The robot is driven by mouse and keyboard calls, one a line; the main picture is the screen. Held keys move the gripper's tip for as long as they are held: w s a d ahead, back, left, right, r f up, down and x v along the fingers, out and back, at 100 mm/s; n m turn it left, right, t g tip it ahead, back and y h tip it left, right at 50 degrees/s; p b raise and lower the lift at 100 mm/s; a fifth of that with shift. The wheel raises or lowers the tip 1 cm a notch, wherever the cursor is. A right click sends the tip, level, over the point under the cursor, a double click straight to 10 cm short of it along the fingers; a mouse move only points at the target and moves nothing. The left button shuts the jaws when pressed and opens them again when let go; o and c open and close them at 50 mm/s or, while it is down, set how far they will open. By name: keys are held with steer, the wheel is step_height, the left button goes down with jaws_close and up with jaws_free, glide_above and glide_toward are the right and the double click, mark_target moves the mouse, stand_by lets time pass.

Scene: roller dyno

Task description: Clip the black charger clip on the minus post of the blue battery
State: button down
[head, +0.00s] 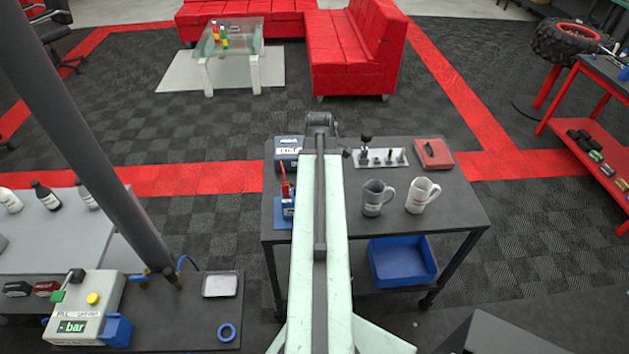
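The blue battery (288,211) stands at the left edge of the dark table, partly hidden by my arm. I cannot pick out the black charger clip for certain. A dark box with a white label (288,143) stands behind the battery at the table's back left. My pale green arm reaches forward over the table. My gripper (321,122) is at its far end, near the table's back edge, beyond the battery; its fingers cannot be made out.
The table (447,205) also holds two mugs (374,198), a metal plate with black knobs (381,158) and a red case (433,153). A blue bin (402,262) sits below. A grey post and a bench with a gauge box (84,307) stand left.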

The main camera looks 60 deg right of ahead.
steer(key=shift+f, duration=0.15)
steer(key=shift+f, duration=0.2)
stand_by(0.3)
stand_by(0.4)
steer(key=c, duration=1.2)
jaws_free()
steer(key=shift+r, duration=0.1)
step_height(320, 180, up, 8)
steer(key=p, duration=0.7)
steer(key=shift+f, duration=0.2)
